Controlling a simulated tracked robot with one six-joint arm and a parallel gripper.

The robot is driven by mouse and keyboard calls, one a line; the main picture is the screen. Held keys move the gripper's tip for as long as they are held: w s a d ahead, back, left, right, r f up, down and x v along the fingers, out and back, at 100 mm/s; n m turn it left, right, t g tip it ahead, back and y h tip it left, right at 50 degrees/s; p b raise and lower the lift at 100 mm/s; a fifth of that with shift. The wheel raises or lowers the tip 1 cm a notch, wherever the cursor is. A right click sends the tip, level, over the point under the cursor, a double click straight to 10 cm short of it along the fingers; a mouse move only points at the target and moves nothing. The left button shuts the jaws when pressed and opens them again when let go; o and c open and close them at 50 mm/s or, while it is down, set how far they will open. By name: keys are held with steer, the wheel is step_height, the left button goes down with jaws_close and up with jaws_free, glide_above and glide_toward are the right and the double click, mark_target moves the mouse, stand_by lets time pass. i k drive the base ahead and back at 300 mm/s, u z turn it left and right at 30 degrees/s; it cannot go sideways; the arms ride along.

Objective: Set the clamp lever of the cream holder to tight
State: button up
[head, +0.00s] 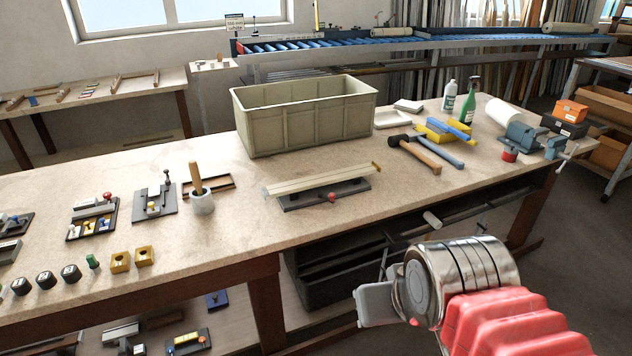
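A long cream profile (318,181) lies across a dark base (325,196) in the middle of the bench. My gripper (372,304) is a grey end piece beyond a shiny metal wrist and red sleeve at the lower right. It is in front of the bench edge, apart from the holder. Its fingers cannot be made out, and nothing is seen held.
A large olive crate (305,125) stands behind the profile. A hammer (415,153), bottles (449,96) and a blue vice (527,137) are to the right. A mortar (201,201), small fixtures (155,200) and yellow blocks (120,262) are to the left. Bench (235,235) front-centre is clear.

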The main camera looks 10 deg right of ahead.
mark_target(321, 195)
steer(key=z, duration=0.05)
steer(key=i, duration=1)
steer(key=u, duration=0.05)
